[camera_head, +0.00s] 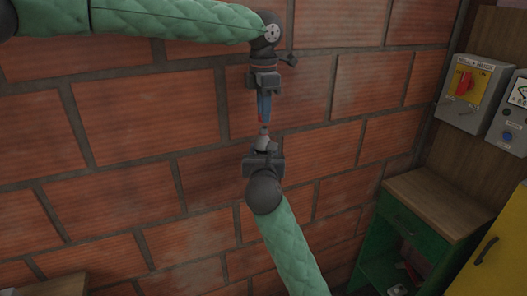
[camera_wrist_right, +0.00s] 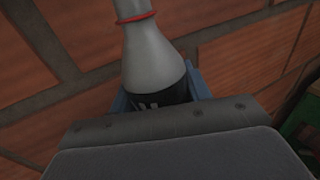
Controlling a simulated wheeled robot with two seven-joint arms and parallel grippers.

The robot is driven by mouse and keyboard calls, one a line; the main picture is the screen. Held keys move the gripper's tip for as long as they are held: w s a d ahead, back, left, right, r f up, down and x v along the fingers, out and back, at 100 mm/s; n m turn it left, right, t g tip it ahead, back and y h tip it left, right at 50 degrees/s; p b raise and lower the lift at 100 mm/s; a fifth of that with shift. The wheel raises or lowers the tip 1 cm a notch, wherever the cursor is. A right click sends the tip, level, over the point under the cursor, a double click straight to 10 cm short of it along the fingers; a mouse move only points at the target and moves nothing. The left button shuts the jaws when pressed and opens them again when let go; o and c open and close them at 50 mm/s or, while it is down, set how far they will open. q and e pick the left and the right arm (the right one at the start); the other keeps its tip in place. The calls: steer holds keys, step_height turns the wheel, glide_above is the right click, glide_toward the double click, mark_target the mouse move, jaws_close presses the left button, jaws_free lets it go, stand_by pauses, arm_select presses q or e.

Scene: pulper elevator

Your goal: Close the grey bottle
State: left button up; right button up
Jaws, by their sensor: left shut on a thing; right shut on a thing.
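The grey bottle (camera_wrist_right: 153,55) stands out in the right wrist view, with a red ring round its neck and a dark label low down. Its top runs out of that view. In the head view, the bottle (camera_head: 263,144) shows small, pointing up. My right gripper (camera_head: 264,152) comes from below and is shut on the bottle's lower part. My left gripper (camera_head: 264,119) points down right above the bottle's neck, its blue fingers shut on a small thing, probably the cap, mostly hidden. I cannot tell whether it touches the bottle.
A brick wall (camera_head: 130,130) fills the background. At the right are a wood-topped green cabinet (camera_head: 437,205), a yellow door (camera_head: 497,250) with a black handle, and a control box (camera_head: 470,95) with a red switch. A wooden surface (camera_head: 50,288) shows at bottom left. The space around both grippers is clear.

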mark_target(264, 128)
arm_select(q)
steer(key=shift+f, duration=0.1)
stand_by(0.6)
steer(key=shift+f, duration=0.8)
steer(key=shift+f, duration=0.55)
steer(key=m, duration=0.4)
steer(key=shift+s+f, duration=0.1)
steer(key=m, duration=0.4)
steer(key=shift+m, duration=0.3)
steer(key=m, duration=0.7)
steer(key=shift+a+m, duration=0.1)
steer(key=shift+m, duration=0.2)
